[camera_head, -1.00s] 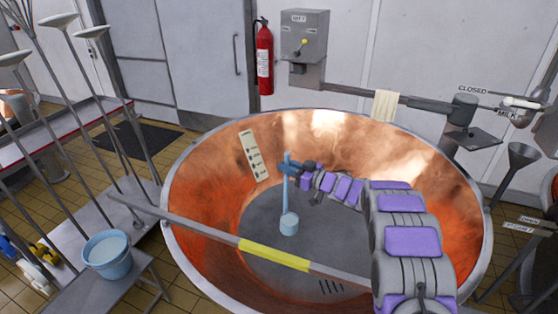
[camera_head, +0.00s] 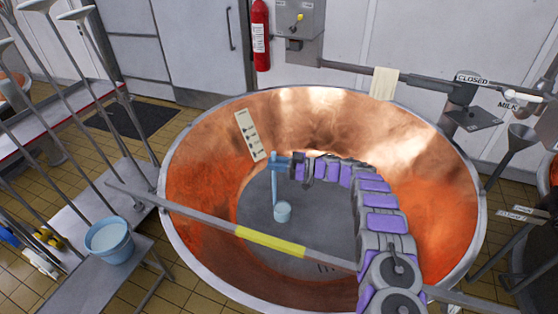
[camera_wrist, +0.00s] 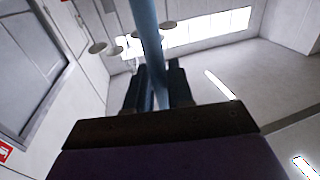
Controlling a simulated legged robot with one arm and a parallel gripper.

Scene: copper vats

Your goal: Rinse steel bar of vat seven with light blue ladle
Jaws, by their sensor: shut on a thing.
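My gripper (camera_head: 287,161) is shut on the handle of the light blue ladle (camera_head: 275,188). The ladle hangs upright with its cup low, inside the copper vat (camera_head: 330,118). In the wrist view the ladle handle (camera_wrist: 150,45) runs up between my gripper's two dark fingers (camera_wrist: 156,90). The steel bar (camera_head: 190,211) lies across the near part of the vat's mouth, with a yellow band (camera_head: 270,242) near its middle. The ladle cup shows beyond the bar, apart from it in the picture. I cannot tell what the cup holds. No vat number is readable.
A light blue bucket (camera_head: 109,241) with pale liquid stands on a grey bench (camera_head: 75,276) at the left. A ruled white strip (camera_head: 248,135) is on the vat's inner wall. A cloth (camera_head: 383,83) hangs on the pipe behind. Tall-handled tools stand at the left.

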